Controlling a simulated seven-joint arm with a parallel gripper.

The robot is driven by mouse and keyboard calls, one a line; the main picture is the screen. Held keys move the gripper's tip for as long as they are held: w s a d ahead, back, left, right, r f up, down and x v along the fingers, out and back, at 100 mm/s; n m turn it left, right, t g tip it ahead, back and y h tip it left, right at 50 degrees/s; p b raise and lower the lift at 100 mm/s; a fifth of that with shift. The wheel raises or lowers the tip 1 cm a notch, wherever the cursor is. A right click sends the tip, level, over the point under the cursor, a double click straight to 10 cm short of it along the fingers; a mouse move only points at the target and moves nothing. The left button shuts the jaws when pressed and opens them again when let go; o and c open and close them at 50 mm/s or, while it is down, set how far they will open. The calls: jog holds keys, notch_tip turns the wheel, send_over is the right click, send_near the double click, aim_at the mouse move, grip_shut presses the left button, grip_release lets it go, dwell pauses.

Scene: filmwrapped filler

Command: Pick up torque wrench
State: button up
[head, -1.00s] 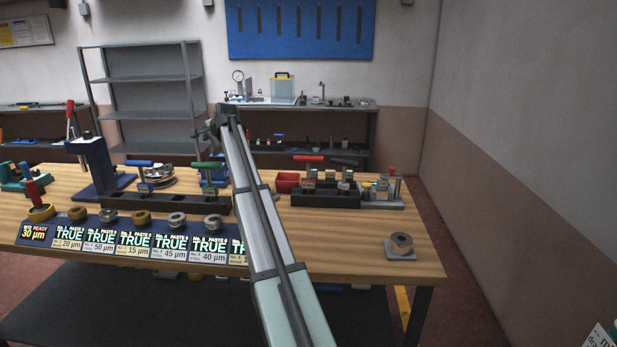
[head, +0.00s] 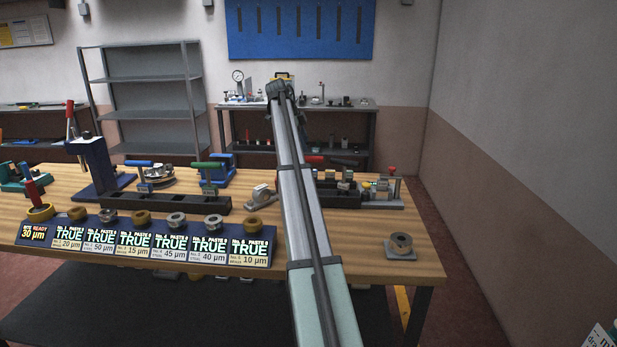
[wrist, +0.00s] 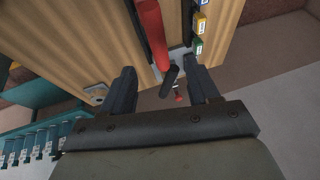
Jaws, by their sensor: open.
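My gripper (wrist: 163,70) is open in the wrist view, with its two dark fingers apart and nothing held. A long red handle (wrist: 152,35) lies below, in line with the gap between the fingers. A dark rod end (wrist: 168,82) shows past it. The red handle also shows in the head view (head: 314,159), partly behind my arm, above a dark rack (head: 345,194). It looks like the torque wrench, but I cannot be certain. In the head view my arm hides much of the area around it, and the gripper cannot be made out there.
Blue-handled (head: 139,163) and green-handled (head: 207,165) tools stand on a rack at the left. Labelled coloured blocks (wrist: 199,23) lie right of the red handle. A red-knobbed fixture (head: 392,171) stands right of the dark rack.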

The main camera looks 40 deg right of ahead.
jog(key=x, duration=1)
jog(key=shift+f, duration=0.3)
grip_shut()
